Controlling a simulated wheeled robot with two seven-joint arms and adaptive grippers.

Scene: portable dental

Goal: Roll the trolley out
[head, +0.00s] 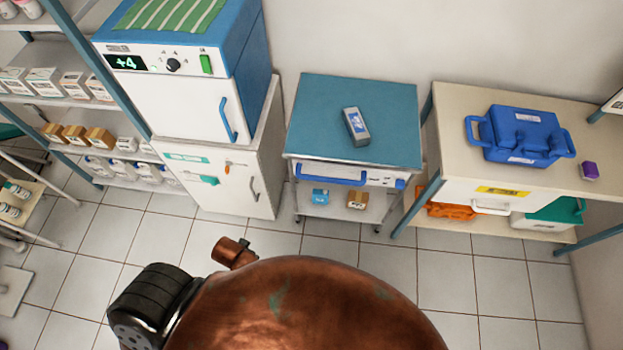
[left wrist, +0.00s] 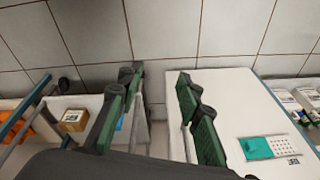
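The trolley (head: 315,110) has a blue-teal top, a white front with a blue bar handle (head: 330,174) and a lower shelf on small castors. It stands against the wall between a white cabinet and a beige table. In the left wrist view, part of its lower shelf (left wrist: 88,103) shows at the left, with a brown box (left wrist: 73,121) on it. My left gripper (left wrist: 157,80) has its green-black fingers apart with nothing held between them. The bar handle cannot be made out there. My right gripper shows in neither view.
A grey device (head: 356,127) lies on the trolley top. The white cabinet (head: 215,178) under a blue-sided unit stands close on the left. The beige table (head: 455,115) with a blue case (head: 523,136) stands on the right. Tiled floor (head: 330,242) in front of the trolley is clear.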

